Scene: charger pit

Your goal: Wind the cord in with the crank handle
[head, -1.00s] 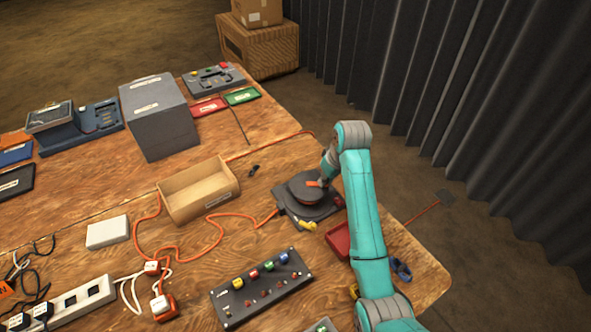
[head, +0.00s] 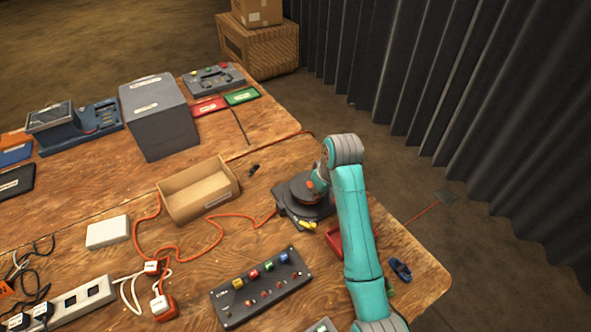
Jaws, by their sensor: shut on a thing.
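The cord reel (head: 291,207) is a dark round drum on a dark base near the right part of the wooden table. The orange cord (head: 205,247) runs from the reel's left side in loose curves across the table toward the white plugs. My gripper (head: 313,186) is over the top of the reel, partly hidden by my wrist. It is shut on the crank handle, which is mostly hidden; an orange part shows beside the fingers. A yellow piece (head: 306,225) sits at the reel's front edge.
An open wooden box (head: 198,190) stands left of the reel. A panel with coloured knobs (head: 262,287) lies in front. A red tray (head: 333,240) is partly behind my arm. A grey box (head: 158,117) stands farther back. A power strip (head: 75,300) is at lower left.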

